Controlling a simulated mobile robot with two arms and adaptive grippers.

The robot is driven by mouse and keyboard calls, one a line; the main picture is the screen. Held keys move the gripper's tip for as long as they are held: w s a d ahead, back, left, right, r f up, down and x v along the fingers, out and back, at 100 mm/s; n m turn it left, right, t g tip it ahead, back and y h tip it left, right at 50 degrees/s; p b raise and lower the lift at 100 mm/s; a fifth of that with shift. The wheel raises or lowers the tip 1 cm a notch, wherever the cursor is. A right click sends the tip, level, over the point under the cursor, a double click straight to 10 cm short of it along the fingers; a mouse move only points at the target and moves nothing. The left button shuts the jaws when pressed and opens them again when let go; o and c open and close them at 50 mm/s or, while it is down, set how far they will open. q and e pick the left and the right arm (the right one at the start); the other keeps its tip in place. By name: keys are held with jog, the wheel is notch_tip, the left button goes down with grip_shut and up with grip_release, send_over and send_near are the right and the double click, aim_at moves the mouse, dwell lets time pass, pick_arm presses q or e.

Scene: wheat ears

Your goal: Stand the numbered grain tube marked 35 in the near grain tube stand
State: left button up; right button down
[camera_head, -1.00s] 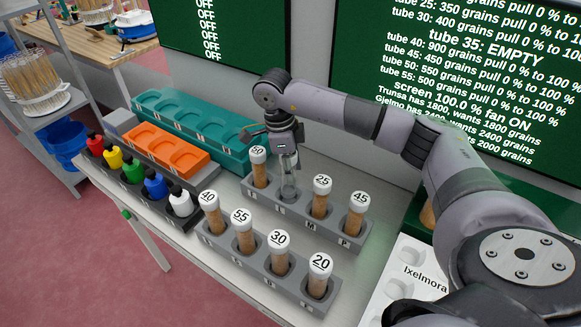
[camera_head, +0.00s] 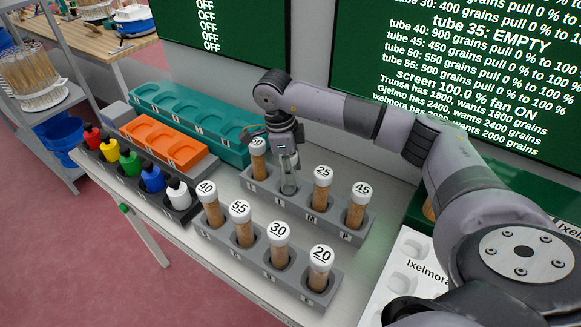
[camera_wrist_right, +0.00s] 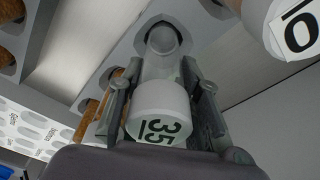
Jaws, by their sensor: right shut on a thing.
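My right gripper (camera_head: 286,158) is shut on the tube marked 35 (camera_head: 289,182), a clear, empty-looking tube with a white cap. It is held upright at the far stand (camera_head: 335,228), between the tubes marked 50 (camera_head: 258,165) and 25 (camera_head: 322,197). In the right wrist view the cap reads 35 (camera_wrist_right: 160,112), between the fingers, and the tube's lower end is at a stand hole; I cannot tell how deep it sits. The near grain tube stand (camera_head: 262,269) holds tubes 40, 55, 30 and 20 (camera_head: 320,268). My left gripper is out of view.
Tube 45 (camera_head: 359,208) stands at the far stand's right end. Left are coloured bottles (camera_head: 151,180), an orange tray (camera_head: 165,142) and a teal tray (camera_head: 190,118). A white tray (camera_head: 400,270) lies right. Neighbouring tubes stand close to my right gripper.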

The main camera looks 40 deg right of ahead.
jog(key=shift+f+b, duration=0.35)
jog(key=shift+f, duration=0.25)
jog(key=c, duration=1.1)
grip_release()
jog(key=shift+r, duration=0.1)
